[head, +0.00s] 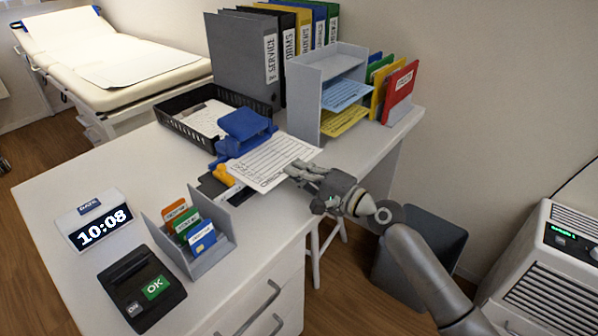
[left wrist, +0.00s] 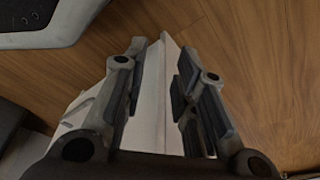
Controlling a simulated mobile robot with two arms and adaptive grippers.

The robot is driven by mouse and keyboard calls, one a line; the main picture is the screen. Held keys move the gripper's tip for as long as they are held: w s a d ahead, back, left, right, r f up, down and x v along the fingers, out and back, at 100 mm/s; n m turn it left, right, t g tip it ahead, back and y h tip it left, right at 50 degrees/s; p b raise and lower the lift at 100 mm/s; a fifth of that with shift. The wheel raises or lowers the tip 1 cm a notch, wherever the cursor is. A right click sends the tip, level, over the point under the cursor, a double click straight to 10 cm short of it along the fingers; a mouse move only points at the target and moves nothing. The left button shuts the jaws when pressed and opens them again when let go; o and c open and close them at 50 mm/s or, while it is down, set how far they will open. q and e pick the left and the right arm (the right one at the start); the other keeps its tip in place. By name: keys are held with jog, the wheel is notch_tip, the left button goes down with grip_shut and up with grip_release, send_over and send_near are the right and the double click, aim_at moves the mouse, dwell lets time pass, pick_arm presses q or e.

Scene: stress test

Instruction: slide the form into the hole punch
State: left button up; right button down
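The form (head: 262,168) is a white printed sheet held out over the desk in the head view. My right gripper (head: 300,172) is shut on the form's right edge. The blue hole punch (head: 245,128) stands on the desk in front of the black tray. The form's far left edge meets the near side of the punch; I cannot tell whether it is in the slot. My left gripper (left wrist: 158,95) shows only in the left wrist view, fingers apart, above the wooden floor. A pale piece shows between its fingers; I cannot tell what it is.
A black tray (head: 172,122) with papers, a grey letter rack (head: 302,100) and binders stand at the back. A yellow object (head: 223,175) lies partly by the form. A card holder (head: 217,243), clock (head: 95,222) and black OK device (head: 140,292) stand nearer.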

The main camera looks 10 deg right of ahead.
jog(key=shift+w+a, duration=0.35)
jog(key=shift+a, duration=0.05)
dwell(0.4)
jog(key=c, duration=2.2)
grip_release()
jog(key=o, duration=0.6)
jog(key=shift+o, duration=0.2)
jog(key=shift+s+d, duration=0.1)
jog(key=v, duration=1.1)
jog(key=shift+s+d, duration=0.2)
jog(key=shift+s, duration=0.05)
